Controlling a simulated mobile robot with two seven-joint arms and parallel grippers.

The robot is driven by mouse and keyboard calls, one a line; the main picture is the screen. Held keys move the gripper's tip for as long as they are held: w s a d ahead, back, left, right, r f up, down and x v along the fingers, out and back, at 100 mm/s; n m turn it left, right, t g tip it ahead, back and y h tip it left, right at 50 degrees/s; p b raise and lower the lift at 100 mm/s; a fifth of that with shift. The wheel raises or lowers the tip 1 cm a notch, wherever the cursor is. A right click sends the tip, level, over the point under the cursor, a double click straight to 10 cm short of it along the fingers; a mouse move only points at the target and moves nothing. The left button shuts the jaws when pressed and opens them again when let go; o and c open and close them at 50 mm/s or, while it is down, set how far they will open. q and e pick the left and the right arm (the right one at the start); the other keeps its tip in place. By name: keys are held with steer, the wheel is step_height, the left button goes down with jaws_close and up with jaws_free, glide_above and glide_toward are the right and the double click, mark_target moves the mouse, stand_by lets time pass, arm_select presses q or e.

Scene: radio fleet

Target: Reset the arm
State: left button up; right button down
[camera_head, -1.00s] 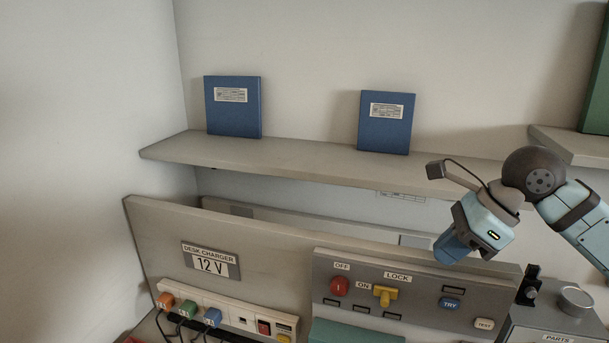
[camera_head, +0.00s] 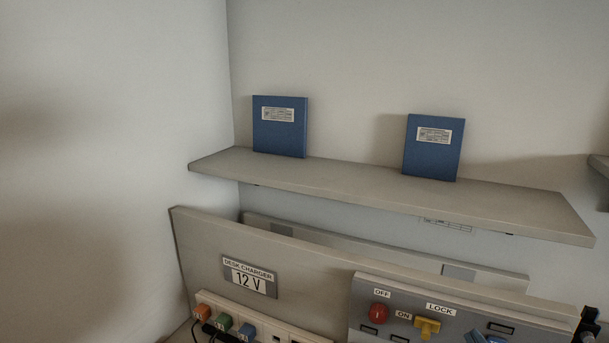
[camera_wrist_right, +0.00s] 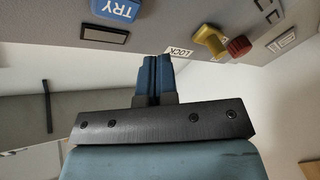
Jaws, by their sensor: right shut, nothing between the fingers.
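My right gripper (camera_wrist_right: 153,80) shows in the right wrist view with its two blue fingers together and nothing between them. The fingers overlap the lower part of the switch panel (camera_wrist_right: 160,30) in that view, near the LOCK label; I cannot tell whether they touch it. In the head view only a small blue piece, probably its tip, shows at the bottom edge, beside the blue TRY button. The rest of the right arm is out of the head view. My left gripper is in neither view.
The panel carries a red knob (camera_head: 378,314) and a yellow lever (camera_head: 427,327). A board labelled DESK CHARGER 12 V (camera_head: 320,275) stands left of it, with coloured plugs (camera_head: 224,322) below. Two blue books (camera_head: 280,140) stand on the shelf (camera_head: 340,188) above. The space before the shelf is clear.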

steer(key=s+a+f+m+g, duration=0.1)
steer(key=s+f+m+g, duration=0.5)
steer(key=s+f+g, duration=1.2)
steer(key=w+a+f+t+y+p, duration=0.1)
steer(key=a+f+t, duration=0.1)
steer(key=f+t, duration=0.1)
steer(key=w+a+f+t+y+p, duration=0.1)
steer(key=a+f+t+p, duration=0.1)
steer(key=f+t, duration=0.1)
steer(key=w+a+f+t+p, duration=0.1)
steer(key=a+f+t+p, duration=0.1)
steer(key=f+t, duration=0.1)
steer(key=shift+w+f+n+t+y, duration=0.1)
steer(key=shift+f+n+t+y, duration=0.2)
steer(key=shift+y, duration=0.1)
steer(key=shift+a+f+t, duration=0.35)
steer(key=shift+t, duration=0.25)
